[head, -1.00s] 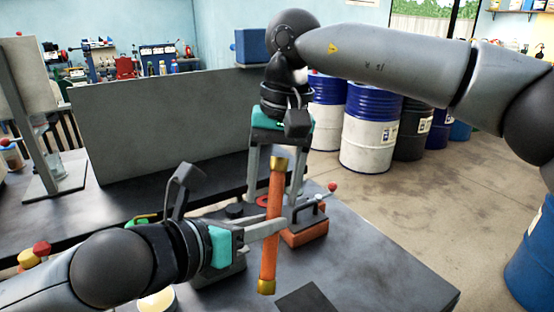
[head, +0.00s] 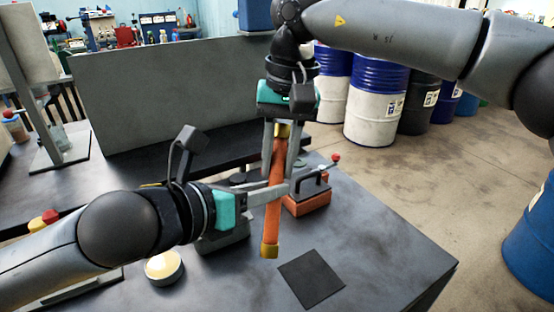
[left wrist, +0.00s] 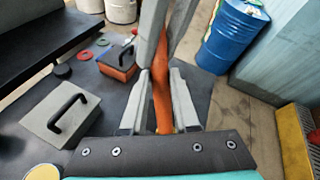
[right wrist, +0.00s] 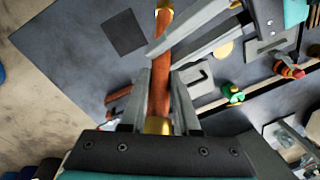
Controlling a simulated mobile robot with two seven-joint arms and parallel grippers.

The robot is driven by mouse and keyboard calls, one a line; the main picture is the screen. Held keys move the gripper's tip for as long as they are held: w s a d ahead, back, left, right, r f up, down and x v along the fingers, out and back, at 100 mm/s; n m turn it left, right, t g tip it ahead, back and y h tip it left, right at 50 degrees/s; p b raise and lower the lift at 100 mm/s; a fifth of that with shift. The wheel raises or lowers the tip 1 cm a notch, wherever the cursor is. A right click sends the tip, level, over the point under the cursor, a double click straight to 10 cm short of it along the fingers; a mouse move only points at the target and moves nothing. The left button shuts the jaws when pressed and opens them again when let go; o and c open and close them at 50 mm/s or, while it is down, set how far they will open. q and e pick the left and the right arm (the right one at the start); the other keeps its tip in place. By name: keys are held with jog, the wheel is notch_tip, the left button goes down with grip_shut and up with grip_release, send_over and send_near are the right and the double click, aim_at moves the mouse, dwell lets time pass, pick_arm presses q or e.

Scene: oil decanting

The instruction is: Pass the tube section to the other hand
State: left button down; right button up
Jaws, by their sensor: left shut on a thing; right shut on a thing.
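The orange tube section (head: 272,212) has brass-coloured ends and stands nearly upright in the air above the table. My left gripper (head: 276,192) comes from the left and is shut on the tube around its middle. My right gripper (head: 280,160) points down from above and is shut on the tube's upper part, just below the top brass end. In the left wrist view the tube (left wrist: 161,100) runs between the left fingers, with the right fingers above. In the right wrist view the tube (right wrist: 160,85) lies between the right fingers, and the left fingers cross it farther along.
A dark square mat (head: 311,278) lies on the table's front right. An orange block with a black handle (head: 308,199) stands behind the tube. A grey handled block (left wrist: 62,118) and a bowl of yellowish content (head: 163,266) are near my left arm. Drums (head: 376,105) stand behind.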

pick_arm(q)
jog(key=shift+s+d, duration=0.15)
jog(key=shift+d, duration=0.1)
jog(key=c, duration=1)
grip_release()
jog(key=o, duration=0.4)
jog(key=shift+a, duration=0.1)
